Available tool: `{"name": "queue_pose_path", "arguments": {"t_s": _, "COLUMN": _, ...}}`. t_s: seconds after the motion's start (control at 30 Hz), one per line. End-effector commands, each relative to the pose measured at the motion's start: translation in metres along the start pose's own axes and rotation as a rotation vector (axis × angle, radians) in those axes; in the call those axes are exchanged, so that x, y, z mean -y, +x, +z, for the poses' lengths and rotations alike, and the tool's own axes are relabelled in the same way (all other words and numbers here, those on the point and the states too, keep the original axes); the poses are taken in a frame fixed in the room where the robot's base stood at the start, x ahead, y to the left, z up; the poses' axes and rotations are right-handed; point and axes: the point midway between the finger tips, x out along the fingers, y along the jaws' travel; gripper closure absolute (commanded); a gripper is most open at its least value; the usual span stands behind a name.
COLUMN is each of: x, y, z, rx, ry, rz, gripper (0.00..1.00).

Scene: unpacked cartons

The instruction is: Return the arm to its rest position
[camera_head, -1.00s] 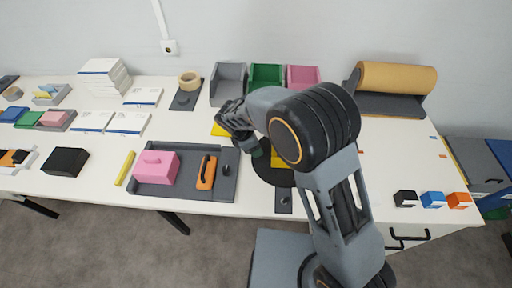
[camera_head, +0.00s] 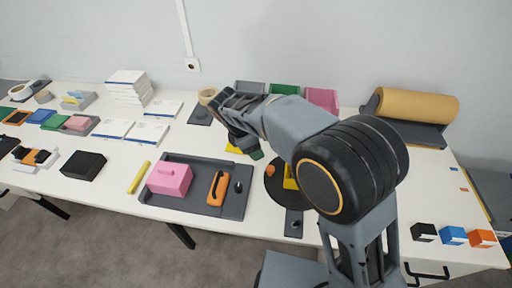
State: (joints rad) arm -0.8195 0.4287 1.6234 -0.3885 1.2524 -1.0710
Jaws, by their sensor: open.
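My arm (camera_head: 350,165) rises from the lower right and bends to the left over the table. My gripper (camera_head: 243,143) is at its far end, above the middle of the white table (camera_head: 225,240), behind the grey tray. It is open, and I see nothing held in it. Its fingers are small and partly hidden by the wrist, and I cannot tell its exact height above the table.
A grey tray (camera_head: 208,208) holds a pink box (camera_head: 169,178) and an orange handle (camera_head: 217,188). A dark round plate (camera_head: 275,190) lies beside it, partly behind my arm. Grey, green and pink bins stand behind my gripper. A brown roll (camera_head: 415,104) lies back right.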

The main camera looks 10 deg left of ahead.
Motion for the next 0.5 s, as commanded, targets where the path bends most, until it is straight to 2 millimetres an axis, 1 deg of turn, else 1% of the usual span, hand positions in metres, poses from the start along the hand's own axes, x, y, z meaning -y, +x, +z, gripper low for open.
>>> {"name": "queue_pose_path", "arguments": {"t_s": 0.37, "x": -0.0001, "y": 0.0003, "z": 0.0000, "rx": 0.000, "ry": 0.006, "rz": 0.000, "gripper": 0.42}}
{"name": "queue_pose_path", "arguments": {"t_s": 0.5, "x": -0.0018, "y": 0.0004, "z": -0.0016, "rx": -0.009, "ry": 0.090, "rz": 0.009, "gripper": 0.42}}
